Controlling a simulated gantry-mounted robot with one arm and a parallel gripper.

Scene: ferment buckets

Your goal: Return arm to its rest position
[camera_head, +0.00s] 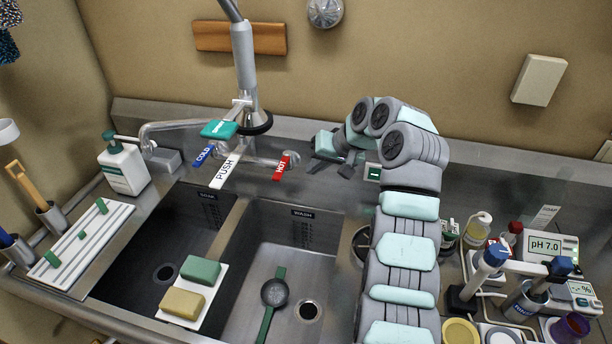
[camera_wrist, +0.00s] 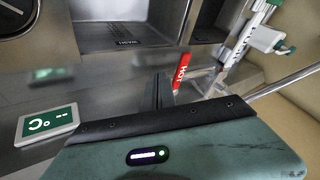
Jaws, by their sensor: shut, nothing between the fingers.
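My arm reaches up the right side of the head view and bends left at the top. My gripper (camera_head: 330,165) is shut and empty above the back ledge of the sink, just right of the red HOT tap handle (camera_head: 281,167). In the wrist view my shut gripper fingers (camera_wrist: 160,93) stand close beside the HOT handle (camera_wrist: 182,72). From these views I cannot tell whether they touch it.
A small green display (camera_head: 373,172) sits right of the gripper. The faucet (camera_head: 244,70) with its PUSH lever (camera_head: 225,169) stands to the left. Bottles and a pH meter (camera_head: 551,247) crowd the right counter.

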